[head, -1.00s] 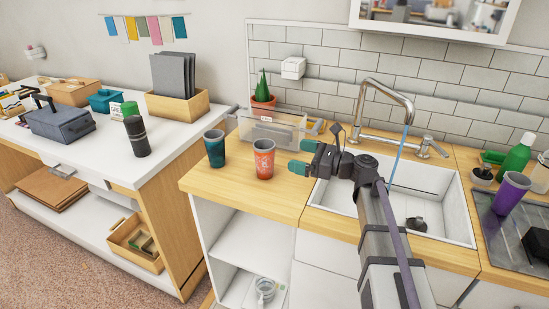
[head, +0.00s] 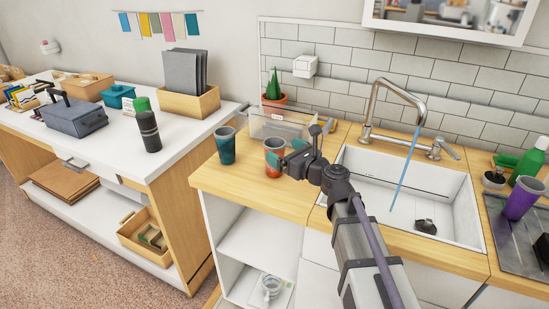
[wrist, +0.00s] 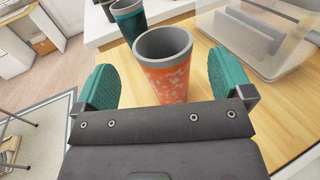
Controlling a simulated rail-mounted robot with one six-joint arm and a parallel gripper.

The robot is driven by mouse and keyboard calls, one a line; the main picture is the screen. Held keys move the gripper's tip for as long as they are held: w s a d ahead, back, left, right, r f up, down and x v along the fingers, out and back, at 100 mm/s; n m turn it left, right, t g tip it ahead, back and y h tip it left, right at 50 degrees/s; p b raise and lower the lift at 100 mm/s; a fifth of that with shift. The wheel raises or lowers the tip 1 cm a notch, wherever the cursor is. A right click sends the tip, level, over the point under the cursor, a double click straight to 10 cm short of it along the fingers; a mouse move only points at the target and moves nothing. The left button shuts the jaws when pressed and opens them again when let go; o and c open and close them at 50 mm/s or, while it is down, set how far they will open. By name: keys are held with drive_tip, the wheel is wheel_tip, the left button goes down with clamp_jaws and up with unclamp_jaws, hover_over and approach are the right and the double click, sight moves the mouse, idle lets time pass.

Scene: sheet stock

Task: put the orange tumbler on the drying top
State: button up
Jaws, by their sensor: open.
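The orange tumbler (head: 272,171) stands upright on the wooden counter, left of the sink. It has a grey rim and pale speckles. In the head view my gripper partly covers it. My gripper (head: 284,151) is open, with its teal fingers at the tumbler. In the wrist view the tumbler (wrist: 166,80) stands upright between the two spread fingers, with a gap on each side. The drying top, seemingly the dark grey ribbed surface (head: 505,235) right of the sink, carries a purple tumbler (head: 523,198) and is cut off by the picture edge.
A teal tumbler (head: 226,146) stands close left of the orange one. A clear bin (head: 268,125) and a potted cactus (head: 273,85) are behind. The sink (head: 455,205), with tall tap (head: 373,110) and running water, lies between the tumbler and the dark surface. A green bottle (head: 530,162) stands at right.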

sight(267, 140)
drive_tip(key=x, duration=0.5)
drive_tip(key=shift+w+d, duration=0.1)
drive_tip(key=shift+w, duration=0.1)
drive_tip(key=shift+s, duration=0.1)
drive_tip(key=c, duration=1.2)
